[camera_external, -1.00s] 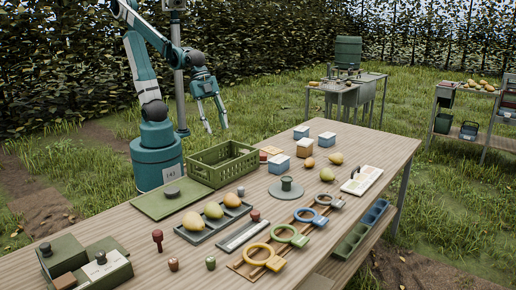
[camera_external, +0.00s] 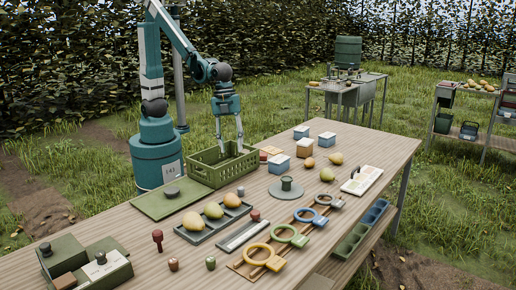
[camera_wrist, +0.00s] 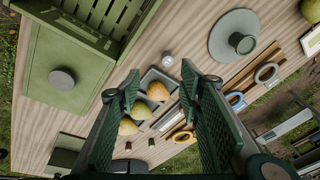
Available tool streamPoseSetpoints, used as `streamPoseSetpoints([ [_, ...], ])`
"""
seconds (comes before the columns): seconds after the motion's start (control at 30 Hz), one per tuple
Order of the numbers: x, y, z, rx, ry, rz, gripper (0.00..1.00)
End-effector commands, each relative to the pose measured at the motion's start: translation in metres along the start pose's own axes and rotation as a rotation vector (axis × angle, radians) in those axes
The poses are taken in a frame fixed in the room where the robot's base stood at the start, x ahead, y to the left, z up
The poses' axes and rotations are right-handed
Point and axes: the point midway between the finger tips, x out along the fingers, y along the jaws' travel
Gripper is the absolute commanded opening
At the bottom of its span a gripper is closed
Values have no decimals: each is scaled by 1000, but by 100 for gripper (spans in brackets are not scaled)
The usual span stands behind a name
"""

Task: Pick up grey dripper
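A small grey peg-like piece (camera_external: 241,191), which seems to be the grey dripper, stands on the wooden table (camera_external: 330,210) between the green crate and the pear tray. In the wrist view the small grey piece (camera_wrist: 168,59) lies ahead of the fingertips, between their lines. My gripper (camera_external: 230,148) points down with fingers apart, at the green crate (camera_external: 222,169) in the outside view; the exact height is unclear. In the wrist view my gripper (camera_wrist: 160,72) is open with nothing between its fingers.
A tray with three pears (camera_external: 214,220) lies near the grey piece. A round grey-green disc with a raised cup (camera_external: 286,188) lies to its right. A green board with a knob (camera_external: 171,198) is left.

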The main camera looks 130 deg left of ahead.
Motion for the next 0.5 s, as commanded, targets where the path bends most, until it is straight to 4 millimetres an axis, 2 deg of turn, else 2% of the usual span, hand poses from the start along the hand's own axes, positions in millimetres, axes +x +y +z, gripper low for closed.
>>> streamPoseSetpoints([
  [0.5, 65, -24, -20, 258, -33, 111, 36],
])
